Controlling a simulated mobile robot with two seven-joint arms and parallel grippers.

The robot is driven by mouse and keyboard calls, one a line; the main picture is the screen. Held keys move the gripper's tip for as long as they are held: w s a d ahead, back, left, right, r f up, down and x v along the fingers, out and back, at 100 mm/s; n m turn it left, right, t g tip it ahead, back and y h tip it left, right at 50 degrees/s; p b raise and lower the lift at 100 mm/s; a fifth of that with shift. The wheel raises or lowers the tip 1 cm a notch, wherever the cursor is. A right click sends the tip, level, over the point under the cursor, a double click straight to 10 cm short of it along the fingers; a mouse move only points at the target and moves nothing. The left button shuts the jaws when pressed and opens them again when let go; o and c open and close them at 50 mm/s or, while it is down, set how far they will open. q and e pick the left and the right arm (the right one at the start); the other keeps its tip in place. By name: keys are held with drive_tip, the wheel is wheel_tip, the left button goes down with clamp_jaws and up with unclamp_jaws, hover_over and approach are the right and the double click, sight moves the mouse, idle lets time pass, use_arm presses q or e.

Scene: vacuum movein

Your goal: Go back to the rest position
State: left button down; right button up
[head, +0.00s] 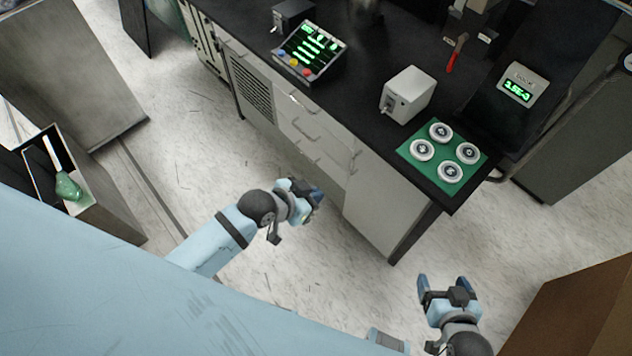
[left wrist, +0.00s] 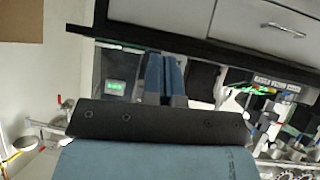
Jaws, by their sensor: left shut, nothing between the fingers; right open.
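My left gripper (head: 312,195) is in the middle of the head view, over the floor in front of the workbench drawers. Its fingers are shut and hold nothing. In the left wrist view the two blue fingers (left wrist: 164,75) lie side by side. My right gripper (head: 447,284) is at the lower right of the head view, over the floor and apart from the bench. Its blue fingers are spread and empty.
A black-topped workbench (head: 365,130) with drawers runs across the upper part. On it are a control panel (head: 309,52), a grey box (head: 408,94), a green mat (head: 412,157) with several round flanges, and a gauge (head: 517,87). A brown box (head: 580,310) stands lower right. Floor between is clear.

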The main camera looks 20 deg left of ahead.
use_arm(q)
drive_tip(key=s+a+n+t+y+p, duration=0.2)
drive_tip(key=s+a, duration=0.4)
drive_tip(key=s, duration=0.3)
drive_tip(key=shift+s+f+n+y+p, duration=0.3)
drive_tip(key=shift+f+n+y+p, duration=0.15)
drive_tip(key=shift+n+y, duration=0.2)
drive_tip(key=shift+r, duration=0.1)
